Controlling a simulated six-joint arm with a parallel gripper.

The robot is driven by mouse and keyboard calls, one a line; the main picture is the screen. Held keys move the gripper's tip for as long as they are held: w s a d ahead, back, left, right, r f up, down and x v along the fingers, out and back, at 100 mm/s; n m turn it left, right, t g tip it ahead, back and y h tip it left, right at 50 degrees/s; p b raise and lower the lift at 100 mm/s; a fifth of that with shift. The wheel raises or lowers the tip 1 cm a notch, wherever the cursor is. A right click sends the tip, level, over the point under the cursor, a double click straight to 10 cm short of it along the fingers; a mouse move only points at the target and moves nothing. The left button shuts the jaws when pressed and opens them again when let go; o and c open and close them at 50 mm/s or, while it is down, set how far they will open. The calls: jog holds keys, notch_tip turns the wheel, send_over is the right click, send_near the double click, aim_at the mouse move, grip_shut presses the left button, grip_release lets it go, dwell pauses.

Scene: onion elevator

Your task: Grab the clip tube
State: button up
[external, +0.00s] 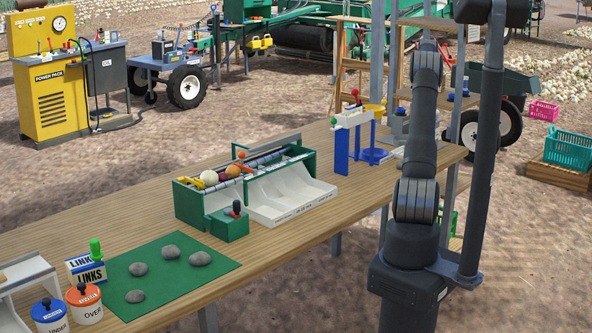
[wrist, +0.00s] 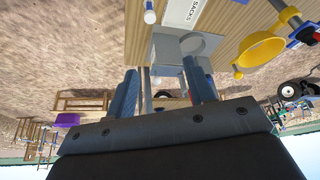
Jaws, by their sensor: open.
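My gripper (wrist: 162,88) is open in the wrist view, its two bluish fingers spread apart. A grey block with a round, tube-like part (wrist: 198,46) appears just beyond the fingertips at the edge of the wooden table. I cannot tell for sure whether this is the clip tube. Thin upright grey bars show between the fingers, and nothing is clearly held. In the external view, my arm reaches away toward the far right end of the table, and my fingers cannot be made out there.
A blue-and-white stand (external: 354,135) is left of my arm. Its yellow ring (wrist: 260,52) shows in the wrist view, near a white "SACKS" label (wrist: 181,12). A green-and-white bin (external: 290,196) sits mid-table. Stones lie on a green mat (external: 208,252). Wooden shelving stands behind the table.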

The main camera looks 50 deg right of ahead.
jog(key=shift+s+a+f+x, duration=0.25)
jog(key=shift+s+x, duration=0.3)
jog(key=shift+x, duration=3.8)
jog(key=shift+s+a+f+x, duration=0.2)
jog(key=shift+s+a+x, duration=0.25)
jog(key=shift+x, duration=3.9)
jog(key=shift+s+a+f+x, duration=0.2)
jog(key=shift+s+x, duration=0.45)
jog(key=shift+x, duration=3.65)
jog(key=shift+c, duration=0.2)
jog(key=c, duration=1)
